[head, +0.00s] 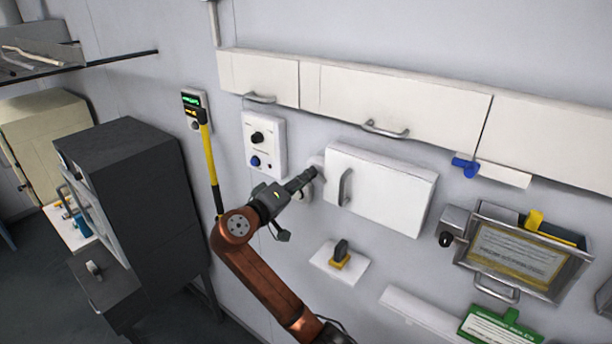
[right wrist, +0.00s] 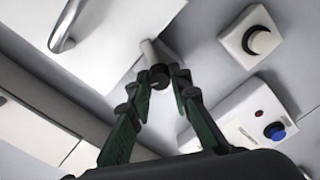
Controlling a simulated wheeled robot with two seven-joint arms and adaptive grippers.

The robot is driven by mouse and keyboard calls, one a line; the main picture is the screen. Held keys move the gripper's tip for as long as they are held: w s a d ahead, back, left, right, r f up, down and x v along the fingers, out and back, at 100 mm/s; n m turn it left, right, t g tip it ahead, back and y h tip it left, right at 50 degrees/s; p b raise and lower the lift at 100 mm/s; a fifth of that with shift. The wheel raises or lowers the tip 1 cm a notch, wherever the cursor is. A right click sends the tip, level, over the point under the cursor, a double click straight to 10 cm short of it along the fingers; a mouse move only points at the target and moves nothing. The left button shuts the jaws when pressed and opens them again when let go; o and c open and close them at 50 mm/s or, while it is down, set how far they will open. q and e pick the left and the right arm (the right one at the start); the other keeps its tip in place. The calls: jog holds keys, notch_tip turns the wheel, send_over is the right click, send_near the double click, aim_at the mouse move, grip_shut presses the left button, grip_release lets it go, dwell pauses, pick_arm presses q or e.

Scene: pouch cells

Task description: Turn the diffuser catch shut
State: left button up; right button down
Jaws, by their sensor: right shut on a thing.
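The diffuser catch is a small pale stem with a dark round knob (right wrist: 158,76) at the edge of a white wall cabinet door (head: 385,192). My right gripper (head: 309,175) reaches up to the left edge of this cabinet. In the right wrist view, the fingertips of my right gripper (right wrist: 161,82) are closed on both sides of the dark knob. In the head view the gripper mostly hides the catch, and only a pale part (head: 317,161) shows beside it. How far the catch is turned is hard to tell. My left gripper is out of view.
A white panel (head: 276,159) with a black and a blue knob is left of the gripper. A plate with a dark knob (right wrist: 257,40) is close by. A yellow handle (head: 209,160) hangs further left. A black switch (head: 341,249) is below. Long white cupboards (head: 395,98) run above.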

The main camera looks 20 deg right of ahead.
jog(key=n+p, duration=0.2)
jog(key=n, duration=0.2)
jog(key=shift+n, duration=0.3)
dwell(0.3)
jog(key=c, duration=1.8)
grip_release()
jog(key=shift+o, duration=0.2)
jog(key=v, duration=1.2)
